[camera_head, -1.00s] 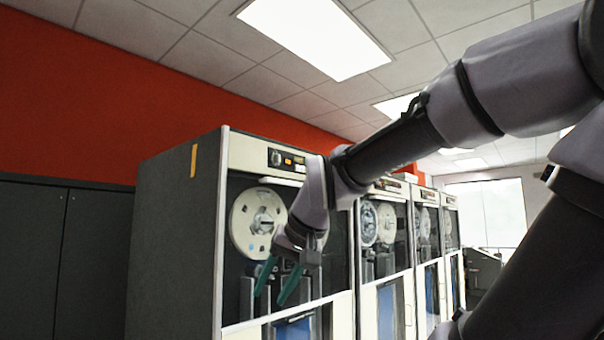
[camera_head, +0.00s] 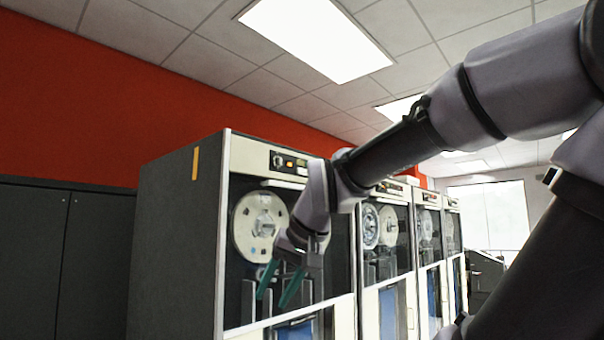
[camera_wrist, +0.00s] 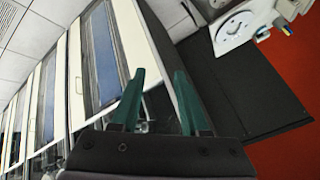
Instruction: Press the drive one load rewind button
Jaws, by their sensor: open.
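The nearest tape drive cabinet (camera_head: 178,235) stands left of centre in the head view. Its top control panel (camera_head: 289,162) has a round knob and a small lit orange button; the labels are too small to read. My gripper (camera_head: 279,286) is open and empty, with green fingers pointing down in front of the drive's glass front, below the panel. A tape reel (camera_head: 260,222) shows behind the glass, left of my wrist. My arm hides the panel's right end. In the wrist view, my open gripper (camera_wrist: 161,98) has nothing between its fingers.
More tape drives (camera_head: 425,240) stand in a row to the right. A dark cupboard (camera_head: 60,260) stands at the left against the red wall. In the wrist view, a white machine part with a round dial (camera_wrist: 235,27) is at the upper right.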

